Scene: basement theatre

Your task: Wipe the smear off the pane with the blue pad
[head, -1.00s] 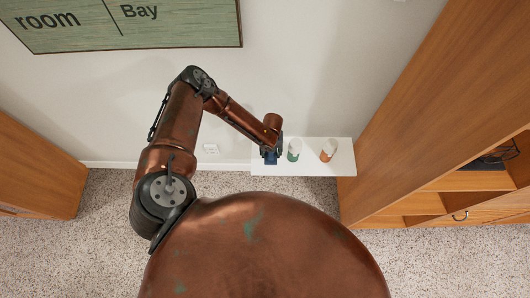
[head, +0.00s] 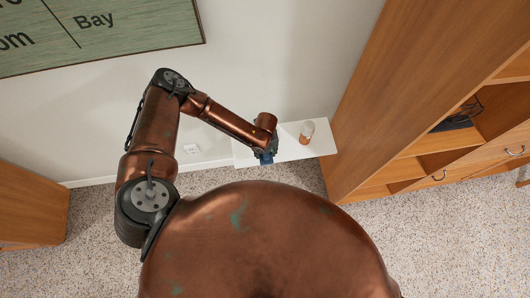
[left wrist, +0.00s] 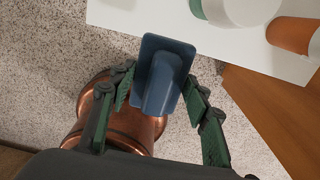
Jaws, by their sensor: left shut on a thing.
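My left gripper (head: 266,151) is at the front edge of a white shelf and is shut on the blue pad (head: 266,159). In the left wrist view the pad (left wrist: 172,60) sits between the green-lined fingers, its flat plate facing away from the palm. The pad is held over the floor, beside the shelf edge; I cannot tell its exact height. The pane and the smear do not show in any view. My right gripper is not in view.
The white shelf (head: 290,150) carries an orange-and-white cup (head: 307,132). A green-and-white cup (left wrist: 243,8) shows in the left wrist view. A tall wooden shelf unit (head: 400,100) stands at the right. A wooden cabinet (head: 32,205) is at the left. A green sign (head: 110,32) hangs above.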

